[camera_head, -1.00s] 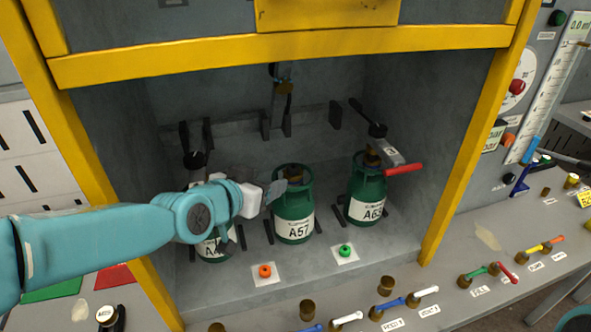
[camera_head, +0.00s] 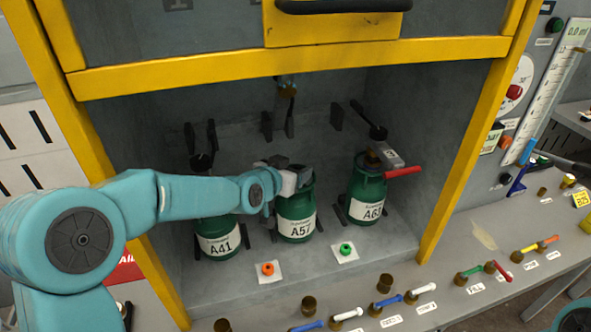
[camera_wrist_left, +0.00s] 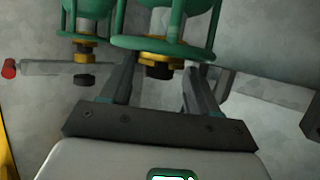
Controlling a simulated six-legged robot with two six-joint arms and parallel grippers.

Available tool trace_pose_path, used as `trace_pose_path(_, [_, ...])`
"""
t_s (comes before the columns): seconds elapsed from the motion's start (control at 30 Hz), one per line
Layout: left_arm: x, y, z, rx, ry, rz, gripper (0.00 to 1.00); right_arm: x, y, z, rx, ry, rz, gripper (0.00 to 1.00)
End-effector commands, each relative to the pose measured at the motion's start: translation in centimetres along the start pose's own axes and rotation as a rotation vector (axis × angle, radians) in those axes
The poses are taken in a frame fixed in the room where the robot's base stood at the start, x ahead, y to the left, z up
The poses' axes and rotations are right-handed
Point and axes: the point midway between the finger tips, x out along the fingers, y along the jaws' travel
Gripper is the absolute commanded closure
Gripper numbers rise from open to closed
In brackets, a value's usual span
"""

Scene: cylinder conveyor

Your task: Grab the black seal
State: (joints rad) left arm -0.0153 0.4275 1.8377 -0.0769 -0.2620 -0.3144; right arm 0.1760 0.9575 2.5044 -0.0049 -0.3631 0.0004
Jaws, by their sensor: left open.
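My left gripper (camera_head: 296,172) is at the top of the middle green cylinder labelled A57 (camera_head: 296,217). In the left wrist view its open fingers (camera_wrist_left: 158,88) stand on either side of that cylinder's brass valve (camera_wrist_left: 160,58). A small dark piece, perhaps the black seal (camera_wrist_left: 158,73), sits at the valve's end between the fingers, with gaps to both. A similar black piece (camera_wrist_left: 84,80) shows by the valve of the neighbouring cylinder. I cannot tell for sure which is the named seal. My right gripper is out of view.
Cylinder A41 (camera_head: 219,240) stands left and cylinder A63 (camera_head: 366,195) right, beside a red-handled lever (camera_head: 403,171). A yellow frame (camera_head: 300,67) bounds the bay above.

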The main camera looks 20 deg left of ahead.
Motion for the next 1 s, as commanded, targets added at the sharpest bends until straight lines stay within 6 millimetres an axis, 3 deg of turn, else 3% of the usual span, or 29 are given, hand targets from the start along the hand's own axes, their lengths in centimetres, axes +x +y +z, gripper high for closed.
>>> trace_pose_path(0.03, [0.0,0.0,0.0,0.000,0.000,0.000,0.39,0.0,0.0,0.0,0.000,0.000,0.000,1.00])
trace_pose_path(0.07, [0.0,0.0,0.0,0.000,0.000,0.000,0.46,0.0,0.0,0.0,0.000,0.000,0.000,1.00])
trace_pose_path(0.23, [0.0,0.0,0.0,0.000,-0.001,0.000,1.00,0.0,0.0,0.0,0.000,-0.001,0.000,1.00])
trace_pose_path(0.53, [0.0,0.1,0.2,0.000,-0.006,0.002,1.00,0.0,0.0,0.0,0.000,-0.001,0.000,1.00])
trace_pose_path(0.63, [-0.3,0.1,-0.6,0.001,-0.004,0.001,1.00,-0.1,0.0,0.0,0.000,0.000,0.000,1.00])
trace_pose_path(0.73, [-1.1,0.1,-2.4,0.000,0.000,0.002,1.00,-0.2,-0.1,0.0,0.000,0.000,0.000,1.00])
trace_pose_path(0.9, [-2.8,0.0,-6.7,-0.001,0.001,0.000,1.00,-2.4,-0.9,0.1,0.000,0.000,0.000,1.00])
trace_pose_path(1.0, [-3.5,0.1,-8.2,0.000,-0.001,0.001,1.00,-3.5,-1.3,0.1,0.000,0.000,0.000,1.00])
